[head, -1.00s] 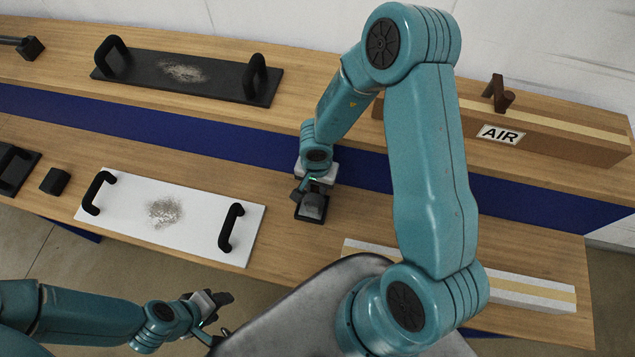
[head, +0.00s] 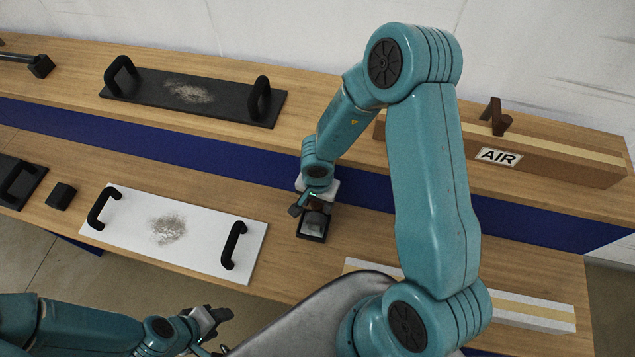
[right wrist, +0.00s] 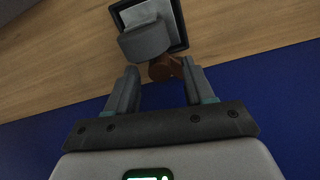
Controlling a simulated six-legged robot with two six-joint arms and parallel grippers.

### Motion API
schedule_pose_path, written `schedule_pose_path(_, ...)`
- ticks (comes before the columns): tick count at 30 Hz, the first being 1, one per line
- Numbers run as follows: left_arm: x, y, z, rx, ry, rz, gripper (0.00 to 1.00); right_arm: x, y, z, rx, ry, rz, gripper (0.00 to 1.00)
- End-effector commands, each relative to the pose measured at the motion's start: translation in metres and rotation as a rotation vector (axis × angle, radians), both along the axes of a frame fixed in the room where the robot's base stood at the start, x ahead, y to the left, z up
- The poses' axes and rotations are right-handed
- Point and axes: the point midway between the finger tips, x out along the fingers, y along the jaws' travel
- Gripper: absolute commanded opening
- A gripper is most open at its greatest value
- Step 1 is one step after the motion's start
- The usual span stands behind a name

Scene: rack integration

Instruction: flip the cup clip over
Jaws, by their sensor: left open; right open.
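A small dark square holder (head: 311,236) with a pale inside sits on the lower wooden shelf. It also shows at the top of the right wrist view (right wrist: 180,33). A grey rounded piece (right wrist: 145,42) stands at it, with a small brown piece (right wrist: 165,70) beside it; I cannot tell which of these is the cup clip. My right gripper (head: 312,204) is open at the holder's back edge. In the right wrist view its fingertips (right wrist: 158,78) are apart, with the brown piece just beyond and between them. My left gripper (head: 222,335) is open and empty, low in front of the shelf.
A white panel with black handles (head: 190,252) lies left of the holder. A black handled panel (head: 220,108) lies on the upper shelf. A brown box marked AIR (head: 560,160) stands at the upper right. A blue strip (head: 130,148) separates the shelves.

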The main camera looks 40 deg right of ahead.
Motion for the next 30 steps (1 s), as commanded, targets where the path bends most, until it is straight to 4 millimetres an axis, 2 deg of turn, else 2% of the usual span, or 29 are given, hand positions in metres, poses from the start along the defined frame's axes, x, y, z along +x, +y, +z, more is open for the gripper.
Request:
schedule_pose_path(1,0.0,0.0,0.014,0.0,0.0,0.0,0.52,0.001,0.0,0.02,-0.001,-0.004,-0.002,0.53)
schedule_pose_path(6,0.0,0.0,0.04,0.0,0.0,0.0,0.52,0.001,0.0,0.068,0.0,-0.005,0.0,0.53)
schedule_pose_path(10,0.0,0.0,0.055,0.0,0.0,0.0,0.52,0.001,0.0,0.1,0.0,-0.005,-0.001,0.53)
schedule_pose_path(13,0.0,0.0,0.059,0.0,0.0,0.0,0.52,0.001,0.0,0.118,0.0,-0.006,-0.001,0.53)
schedule_pose_path(21,0.0,0.0,0.055,0.0,0.0,0.0,0.52,0.001,0.0,0.142,0.0,-0.002,0.001,0.53)
schedule_pose_path(30,0.0,0.0,0.055,0.0,0.0,0.0,0.52,0.0,0.0,0.144,0.001,-0.001,0.0,0.53)
